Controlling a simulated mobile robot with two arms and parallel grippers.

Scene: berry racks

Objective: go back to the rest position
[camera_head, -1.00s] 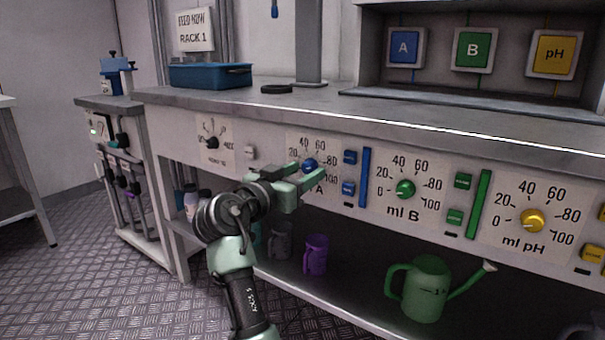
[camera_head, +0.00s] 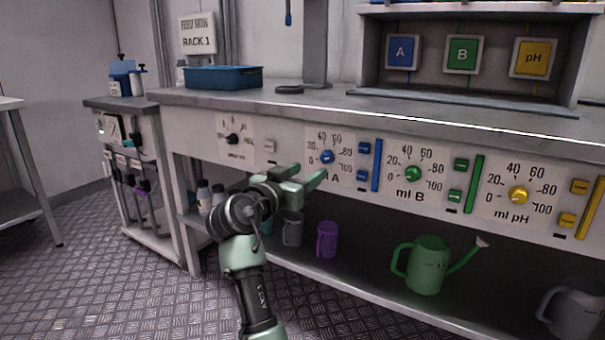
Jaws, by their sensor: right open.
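My right gripper (camera_head: 306,180) is open and empty in front of the bench's front panel. Its fingers point to the right, just below the blue knob (camera_head: 327,157) of dial A. My right arm rises from the bottom of the view. My left gripper does not show. The green knob (camera_head: 413,174) of dial B and the yellow knob (camera_head: 519,195) of the pH dial are to the right of the gripper, apart from it.
A blue bin (camera_head: 222,78) stands on the bench top (camera_head: 300,98). On the shelf below are a purple mug (camera_head: 327,240), a green watering can (camera_head: 427,266) and a grey jug (camera_head: 574,311). A side cart (camera_head: 128,160) stands left. The floor (camera_head: 110,285) at left is clear.

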